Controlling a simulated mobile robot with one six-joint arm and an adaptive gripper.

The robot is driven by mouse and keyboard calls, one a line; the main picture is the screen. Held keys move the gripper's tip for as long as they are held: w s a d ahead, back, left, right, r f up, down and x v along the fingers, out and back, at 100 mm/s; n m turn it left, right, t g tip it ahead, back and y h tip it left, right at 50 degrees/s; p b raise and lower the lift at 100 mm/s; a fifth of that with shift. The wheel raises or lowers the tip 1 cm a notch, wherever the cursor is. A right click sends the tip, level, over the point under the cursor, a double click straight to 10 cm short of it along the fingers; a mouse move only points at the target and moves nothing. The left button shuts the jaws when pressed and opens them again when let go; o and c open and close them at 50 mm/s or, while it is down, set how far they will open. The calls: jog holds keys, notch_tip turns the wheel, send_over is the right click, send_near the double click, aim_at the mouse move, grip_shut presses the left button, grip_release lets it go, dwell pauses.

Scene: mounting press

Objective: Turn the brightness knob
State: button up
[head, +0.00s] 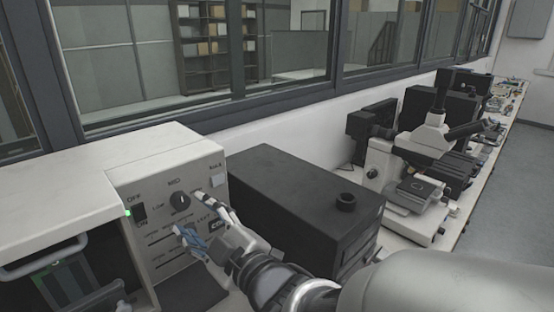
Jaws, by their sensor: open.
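A dark round knob (180,201) with a light pointer mark sits on the light front panel of a boxy machine (150,212) at the left. It has small lettering around it, too small to read surely. My gripper (194,215) is in front of this panel, just right of and below the knob. Its fingers are apart, one higher near the knob's right side and one lower and bluish. The gripper looks empty. I cannot tell whether a finger touches the knob or panel. The gripper covers part of the lower right panel.
A dark switch with a green light (128,211) is left of the knob. A black box (300,205) with a round cap stands close right of my gripper. A microscope (412,170) and other equipment stand farther along the bench. A window runs behind.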

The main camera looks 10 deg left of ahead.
aim_at(183, 204)
jog(key=x, duration=0.6)
jog(key=shift+f, duration=0.1)
jog(key=c, duration=1.1)
jog(key=shift+o, duration=0.2)
